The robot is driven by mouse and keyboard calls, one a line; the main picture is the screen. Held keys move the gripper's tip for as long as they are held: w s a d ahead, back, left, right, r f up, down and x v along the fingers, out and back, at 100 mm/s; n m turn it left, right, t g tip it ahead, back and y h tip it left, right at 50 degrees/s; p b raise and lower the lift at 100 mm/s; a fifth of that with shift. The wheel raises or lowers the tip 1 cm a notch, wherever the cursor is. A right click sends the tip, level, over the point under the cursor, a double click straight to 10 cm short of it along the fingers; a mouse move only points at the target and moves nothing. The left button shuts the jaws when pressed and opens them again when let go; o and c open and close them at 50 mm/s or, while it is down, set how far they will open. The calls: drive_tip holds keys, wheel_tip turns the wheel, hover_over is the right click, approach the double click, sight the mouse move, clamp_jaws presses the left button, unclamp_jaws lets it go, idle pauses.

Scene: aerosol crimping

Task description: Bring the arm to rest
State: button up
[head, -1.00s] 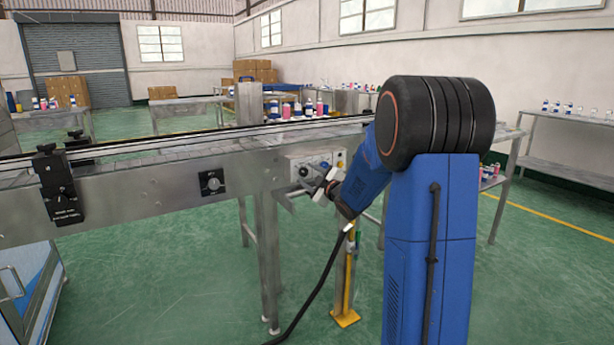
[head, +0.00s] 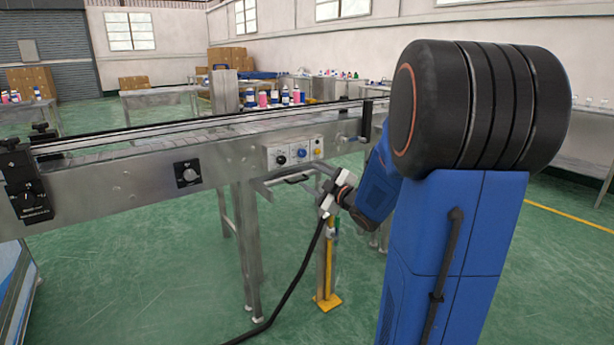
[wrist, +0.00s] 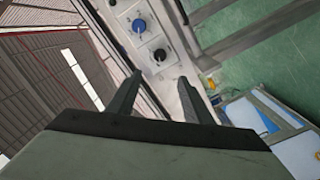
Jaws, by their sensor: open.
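My gripper (wrist: 158,78) is open, with its two dark fingers apart and nothing seen between them in the wrist view. In the head view my gripper (head: 328,192) is small, in front of the conveyor's side and a little below the control panel (head: 293,153). My arm is bent, running down and left from the large black joint. In the wrist view a blue knob (wrist: 139,25) and a black knob (wrist: 160,55) on the panel lie beyond the fingertips. I see no contact between fingers and panel, but the exact gap is unclear.
The steel conveyor (head: 130,180) runs across the left and middle. A yellow-footed post (head: 327,300) stands below my gripper, and a black cable hangs there. Bottles (head: 275,97) stand behind the conveyor. Green floor (head: 180,290) is open below the conveyor.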

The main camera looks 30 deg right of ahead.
drive_tip(key=shift+s+a, duration=0.1)
idle(0.6)
drive_tip(key=s+a+f+m+g, duration=0.3)
drive_tip(key=s+a, duration=0.4)
drive_tip(key=s, duration=0.4)
drive_tip(key=s+a+f+m+g, duration=0.3)
drive_tip(key=s+a, duration=0.5)
drive_tip(key=s, duration=0.4)
drive_tip(key=s+a+f+m+g, duration=0.3)
drive_tip(key=s+a+g, duration=0.4)
drive_tip(key=s, duration=0.4)
drive_tip(key=shift+s+a+f+m+h, duration=0.2)
drive_tip(key=shift+m+h, duration=0.1)
drive_tip(key=shift+m, duration=0.5)
drive_tip(key=shift+w, duration=0.1)
